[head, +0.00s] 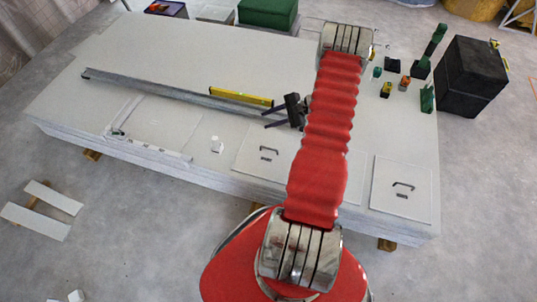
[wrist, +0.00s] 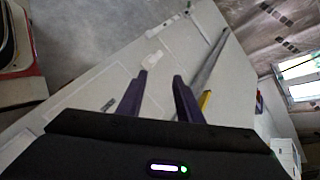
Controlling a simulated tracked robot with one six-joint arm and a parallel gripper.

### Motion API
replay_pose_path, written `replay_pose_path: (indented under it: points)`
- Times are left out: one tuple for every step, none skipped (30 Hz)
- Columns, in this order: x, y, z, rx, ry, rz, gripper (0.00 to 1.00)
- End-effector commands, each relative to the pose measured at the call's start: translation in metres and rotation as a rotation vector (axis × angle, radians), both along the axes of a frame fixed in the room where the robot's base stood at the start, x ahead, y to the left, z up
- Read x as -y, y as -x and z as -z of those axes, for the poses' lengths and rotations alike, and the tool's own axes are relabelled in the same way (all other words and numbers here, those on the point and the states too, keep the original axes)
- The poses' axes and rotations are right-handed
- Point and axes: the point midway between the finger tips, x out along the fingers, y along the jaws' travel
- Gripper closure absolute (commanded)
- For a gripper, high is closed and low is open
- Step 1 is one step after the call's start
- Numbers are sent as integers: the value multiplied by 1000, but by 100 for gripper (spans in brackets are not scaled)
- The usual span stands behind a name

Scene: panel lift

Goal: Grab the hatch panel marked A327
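Two white square hatch panels with dark handles lie on the big pale board: one left of my arm (head: 256,164) and one right of it (head: 400,204). Small markings near the handles are too small to read, so I cannot tell which is A327. My arm may hide more of the board between them. My gripper (head: 265,119) is above the board, beyond the left hatch panel and apart from it. In the wrist view, its two dark purple fingers (wrist: 161,76) stand apart with nothing between them. A dark handle (wrist: 109,105) shows left of the fingers there.
A long metal rail (head: 150,86) and a yellow level (head: 240,97) lie across the board (head: 120,50). Small items and a black box (head: 465,80) are at the right.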

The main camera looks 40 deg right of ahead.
Motion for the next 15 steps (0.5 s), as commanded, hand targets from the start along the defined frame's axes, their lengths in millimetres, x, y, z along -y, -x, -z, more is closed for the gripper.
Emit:
replay_pose_path:
  points:
    - [7, 8, 17, -1, -23, 39, 67]
    - [11, 12, 26, 0, -35, 61, 67]
    - [16, 17, 37, 1, -51, 91, 67]
    - [19, 22, 46, 2, -62, 114, 67]
    - [22, 26, 55, 3, -74, 136, 67]
    - [27, 32, 66, 5, -89, 167, 67]
    - [30, 36, 75, 6, -100, 190, 67]
    - [32, 41, 84, 7, -113, 213, 67]
    - [36, 47, 95, 9, -127, 243, 67]
    - [39, 52, 104, 11, -138, 266, 67]
    - [41, 57, 113, 11, -150, 290, 67]
    - [44, 64, 124, 14, -164, 321, 67]
    - [45, 69, 133, 16, -175, 344, 67]
    - [47, 74, 142, 17, -186, 368, 67]
    - [49, 81, 153, 19, -199, 398, 67]
